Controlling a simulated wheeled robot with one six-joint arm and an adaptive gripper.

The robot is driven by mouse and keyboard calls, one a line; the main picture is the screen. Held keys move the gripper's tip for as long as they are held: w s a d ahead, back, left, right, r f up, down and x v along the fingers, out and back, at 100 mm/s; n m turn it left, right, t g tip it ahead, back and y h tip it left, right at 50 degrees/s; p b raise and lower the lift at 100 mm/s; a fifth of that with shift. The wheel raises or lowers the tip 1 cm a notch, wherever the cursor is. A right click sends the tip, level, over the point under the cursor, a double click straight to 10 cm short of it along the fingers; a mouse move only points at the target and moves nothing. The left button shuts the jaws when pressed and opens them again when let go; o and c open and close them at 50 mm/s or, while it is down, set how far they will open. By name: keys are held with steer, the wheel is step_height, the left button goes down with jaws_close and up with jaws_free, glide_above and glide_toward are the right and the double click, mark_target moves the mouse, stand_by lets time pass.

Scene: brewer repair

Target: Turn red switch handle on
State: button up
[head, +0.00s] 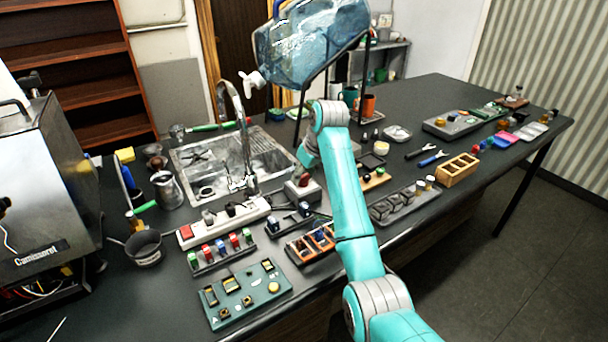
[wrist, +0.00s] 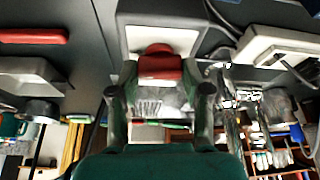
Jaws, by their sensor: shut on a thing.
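The red switch handle (head: 304,181) stands on a light grey switch box (head: 301,193) on the dark bench, just right of the sink. In the wrist view the red handle (wrist: 160,66) sits between the fingertips of my gripper (wrist: 160,76), in front of the pale box face (wrist: 160,35). My gripper (head: 307,168) is shut on the handle, reaching it from above in the head view. My arm hides part of the bench behind it. Whether the switch is on or off cannot be told.
A sink with a curved tap (head: 243,140) is close on the left. A white power strip (head: 225,221) and a green board (head: 246,293) lie nearer the front. A clear water tank (head: 310,45) stands behind. A wooden crate (head: 457,170) and several tools are on the right.

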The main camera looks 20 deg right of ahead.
steer(key=shift+m+h, duration=0.3)
steer(key=shift+m, duration=0.5)
steer(key=o, duration=1.2)
steer(key=shift+c, duration=0.2)
steer(key=shift+s+r, duration=0.1)
steer(key=v, duration=0.5)
steer(key=shift+s+r, duration=0.1)
steer(key=shift+r, duration=0.25)
steer(key=shift+s+d+r, duration=0.15)
steer(key=shift+s+r, duration=0.15)
steer(key=shift+r, duration=0.35)
